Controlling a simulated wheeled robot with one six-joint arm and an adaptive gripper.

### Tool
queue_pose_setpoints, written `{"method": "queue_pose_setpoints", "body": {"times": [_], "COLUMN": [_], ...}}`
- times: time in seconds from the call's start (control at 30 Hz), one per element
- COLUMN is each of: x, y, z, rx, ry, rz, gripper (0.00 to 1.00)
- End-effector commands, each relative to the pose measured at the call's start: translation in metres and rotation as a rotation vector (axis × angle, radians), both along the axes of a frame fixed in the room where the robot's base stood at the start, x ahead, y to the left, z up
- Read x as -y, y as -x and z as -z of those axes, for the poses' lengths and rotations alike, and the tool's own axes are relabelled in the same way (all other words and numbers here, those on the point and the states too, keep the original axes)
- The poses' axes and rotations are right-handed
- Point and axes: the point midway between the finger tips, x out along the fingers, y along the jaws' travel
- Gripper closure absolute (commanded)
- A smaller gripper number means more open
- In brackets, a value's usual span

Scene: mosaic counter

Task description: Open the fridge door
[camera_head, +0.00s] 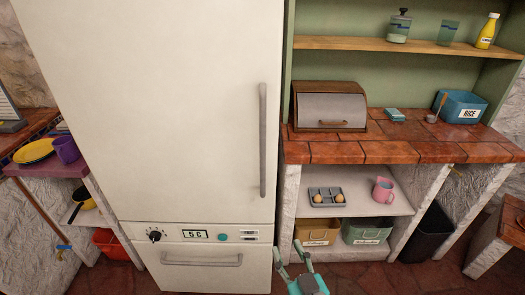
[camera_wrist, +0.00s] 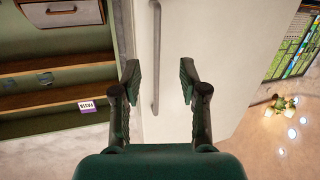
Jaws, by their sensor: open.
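The tall cream fridge door (camera_head: 150,100) fills the left middle of the head view and looks shut. Its long grey vertical handle (camera_head: 263,140) is near the door's right edge. My gripper (camera_head: 289,249) is open and empty, low in the head view, below and slightly right of the handle. In the wrist view the handle (camera_wrist: 156,60) shows between the two spread fingers of my gripper (camera_wrist: 158,70), farther off against the pale door (camera_wrist: 205,40). I see no contact between fingers and handle.
Below the door are a dial and display panel (camera_head: 195,235) and a lower drawer (camera_head: 202,272). To the right stands a tiled counter (camera_head: 385,152) with a bread box (camera_head: 329,108) and shelves under it. A purple shelf with dishes is at the left.

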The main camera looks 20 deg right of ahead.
Motion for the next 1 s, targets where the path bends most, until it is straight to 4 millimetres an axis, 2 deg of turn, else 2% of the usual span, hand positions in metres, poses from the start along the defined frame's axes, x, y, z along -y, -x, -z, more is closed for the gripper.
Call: {"method": "queue_pose_setpoints", "body": {"times": [0.03,0.1,0.3,0.5,0.6,0.73,0.87,1.0], "x": [-0.001,-0.002,-0.002,-0.003,-0.003,-0.003,-0.002,0.000], "y": [-0.016,-0.034,-0.078,-0.108,-0.116,-0.121,-0.126,-0.140], "z": [-0.017,-0.035,-0.094,-0.152,-0.173,-0.188,-0.193,-0.193], "rx": [0.020,0.032,0.069,0.098,0.107,0.113,0.113,0.113], "ry": [-0.001,-0.003,-0.017,-0.039,-0.047,-0.056,-0.060,-0.060], "rz": [0.005,0.014,0.047,0.076,0.088,0.097,0.100,0.101], "gripper": [0.57,0.57,0.57,0.57,0.57,0.57,0.57,0.57]}}
